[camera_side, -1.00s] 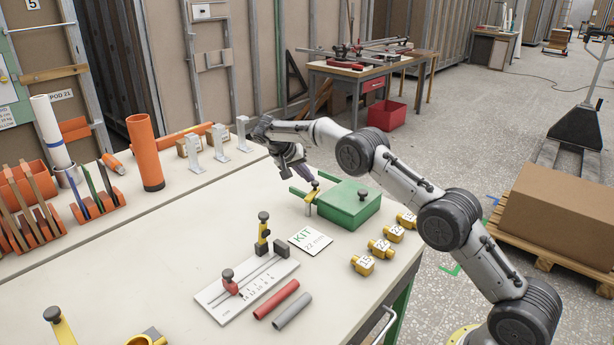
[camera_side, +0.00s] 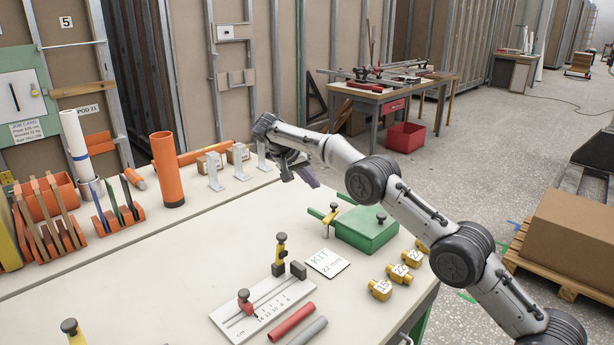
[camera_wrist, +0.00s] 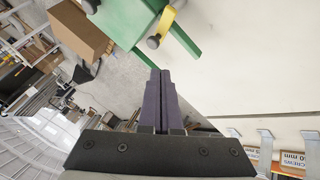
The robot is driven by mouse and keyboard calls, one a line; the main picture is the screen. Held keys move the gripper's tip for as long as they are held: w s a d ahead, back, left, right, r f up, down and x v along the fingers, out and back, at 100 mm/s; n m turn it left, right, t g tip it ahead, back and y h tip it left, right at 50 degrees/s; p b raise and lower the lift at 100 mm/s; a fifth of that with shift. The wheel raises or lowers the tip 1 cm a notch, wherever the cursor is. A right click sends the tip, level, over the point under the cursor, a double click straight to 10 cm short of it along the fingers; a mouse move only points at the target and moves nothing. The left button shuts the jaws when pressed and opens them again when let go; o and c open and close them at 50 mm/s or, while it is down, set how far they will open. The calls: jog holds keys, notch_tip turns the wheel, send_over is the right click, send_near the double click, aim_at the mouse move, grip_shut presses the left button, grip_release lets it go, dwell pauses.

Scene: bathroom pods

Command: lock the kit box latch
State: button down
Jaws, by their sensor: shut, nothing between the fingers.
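The green kit box (camera_side: 367,232) stands on the bench with its lid down and a dark knob on top. Its yellow latch (camera_side: 329,217), with a dark knob, is at the box's left side by two green bars. My gripper (camera_side: 314,182) is shut and empty, above and a little behind-left of the latch, apart from it. In the wrist view, the shut fingers (camera_wrist: 160,73) point toward the yellow latch (camera_wrist: 166,20) and its dark knob, with a gap between. Part of the kit box (camera_wrist: 122,18) shows at the top edge. I cannot tell whether the latch is engaged.
A KIT 22 mm card (camera_side: 325,263) lies in front of the box. Several yellow numbered fittings (camera_side: 398,272) stand at the right bench edge. A white gauge plate (camera_side: 262,308) is in front. Grey brackets (camera_side: 214,172) stand behind-left. The bench middle is clear.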

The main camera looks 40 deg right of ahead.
jog(key=shift+v, duration=1.7)
